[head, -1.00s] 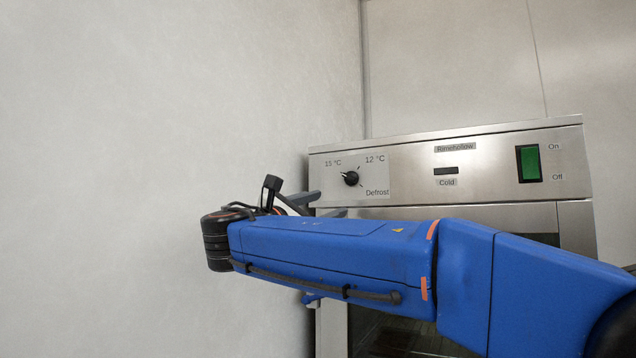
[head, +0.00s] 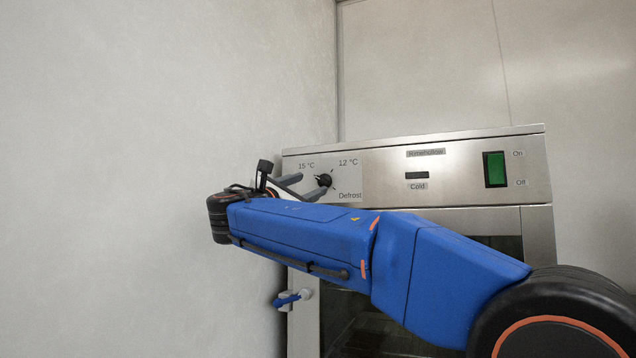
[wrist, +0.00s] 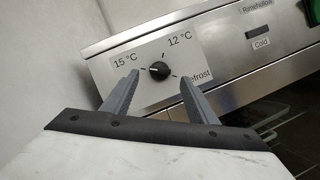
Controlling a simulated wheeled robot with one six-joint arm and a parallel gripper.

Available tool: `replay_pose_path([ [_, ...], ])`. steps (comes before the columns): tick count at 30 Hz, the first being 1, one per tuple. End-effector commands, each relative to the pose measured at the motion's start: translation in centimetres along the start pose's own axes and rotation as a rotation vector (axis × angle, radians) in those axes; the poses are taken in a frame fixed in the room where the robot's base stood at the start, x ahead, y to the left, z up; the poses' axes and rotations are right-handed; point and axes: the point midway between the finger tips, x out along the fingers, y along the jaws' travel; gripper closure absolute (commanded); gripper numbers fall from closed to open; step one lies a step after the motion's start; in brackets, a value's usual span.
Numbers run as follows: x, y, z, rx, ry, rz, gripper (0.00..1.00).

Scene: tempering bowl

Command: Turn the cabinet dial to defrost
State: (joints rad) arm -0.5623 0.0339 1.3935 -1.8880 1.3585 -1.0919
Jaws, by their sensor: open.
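The black cabinet dial (head: 325,180) is a round knob on the left of the steel control panel, and it also shows in the wrist view (wrist: 159,70). Its pale pointer mark appears to face the 15 °C label (wrist: 125,61). The 12 °C label (wrist: 180,39) is at the upper right of the dial. The Defrost label (head: 350,195) is at the lower right, partly hidden by a finger in the wrist view. My gripper (wrist: 160,77) is open, with its grey fingertips to either side of the dial. Contact with the dial cannot be made out.
The steel cabinet (head: 460,180) carries a green On/Off switch (head: 495,169) and a small dark display (head: 417,175) above the Cold label. A pale wall (head: 130,120) stands close on the left of my arm. A glass door is below the panel, partly behind my arm.

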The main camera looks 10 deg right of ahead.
Motion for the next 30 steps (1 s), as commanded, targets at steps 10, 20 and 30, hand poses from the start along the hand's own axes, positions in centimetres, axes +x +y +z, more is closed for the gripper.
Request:
replay_pose_path([
  [10,4.8,0.0,0.0,0.0,0.0,-0.002,0.47],
  [20,5.7,0.0,0.0,0.0,0.001,0.0,0.47],
  [30,5.7,0.0,0.0,0.0,0.001,0.0,0.88],
])
